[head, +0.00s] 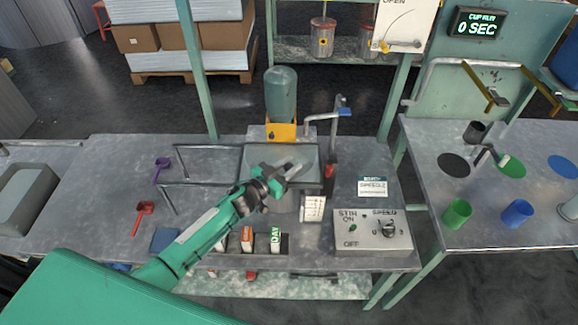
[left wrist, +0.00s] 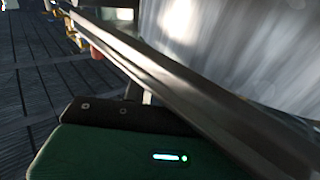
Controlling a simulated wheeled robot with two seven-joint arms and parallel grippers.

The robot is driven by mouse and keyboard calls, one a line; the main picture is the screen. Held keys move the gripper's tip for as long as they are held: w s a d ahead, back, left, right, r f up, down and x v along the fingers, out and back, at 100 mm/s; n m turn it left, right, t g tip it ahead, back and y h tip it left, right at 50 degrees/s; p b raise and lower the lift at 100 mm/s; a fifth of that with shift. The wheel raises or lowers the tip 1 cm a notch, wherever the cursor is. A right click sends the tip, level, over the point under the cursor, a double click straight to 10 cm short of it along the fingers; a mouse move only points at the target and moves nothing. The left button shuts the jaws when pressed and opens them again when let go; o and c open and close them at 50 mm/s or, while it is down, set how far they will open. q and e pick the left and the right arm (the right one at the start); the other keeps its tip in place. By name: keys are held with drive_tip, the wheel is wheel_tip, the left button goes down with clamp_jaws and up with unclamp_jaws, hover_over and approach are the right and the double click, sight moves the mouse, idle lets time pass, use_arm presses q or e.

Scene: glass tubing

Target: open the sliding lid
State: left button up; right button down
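A grey sliding lid (head: 308,157) appears as a flat panel in a dark square frame on top of a grey metal vessel (head: 286,201) at the middle of the bench. Thin rails (head: 208,147) run from the frame to the left. My left gripper (head: 293,171) is over the front right part of the lid and hides some of it. In the left wrist view, a dark metal bar (left wrist: 190,80) crosses close in front of the gripper body. The fingertips do not show clearly, so I cannot tell their opening or whether they touch the lid. My right gripper is not in view.
A green cylinder on a yellow block (head: 281,131) stands behind the vessel. A bent pipe (head: 334,125) with a blue handle stands to the right. A control box (head: 372,232) sits front right. Red (head: 145,208) and purple (head: 162,165) scoops lie left on mostly clear bench.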

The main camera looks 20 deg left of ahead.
use_arm(q)
drive_tip(key=shift+s+a, duration=0.15)
drive_tip(key=shift+a, duration=0.35)
clamp_jaws()
drive_tip(key=s+a, duration=0.3)
drive_tip(key=a, duration=0.7)
drive_tip(key=s+a, duration=0.3)
drive_tip(key=a, duration=0.8)
drive_tip(key=shift+a, duration=0.2)
drive_tip(key=shift+s, duration=0.1)
drive_tip(key=o, duration=1)
unclamp_jaws()
drive_tip(key=b+v, duration=0.2)
drive_tip(key=v, duration=1.1)
drive_tip(key=shift+s+a, duration=0.2)
drive_tip(key=shift+s, duration=0.15)
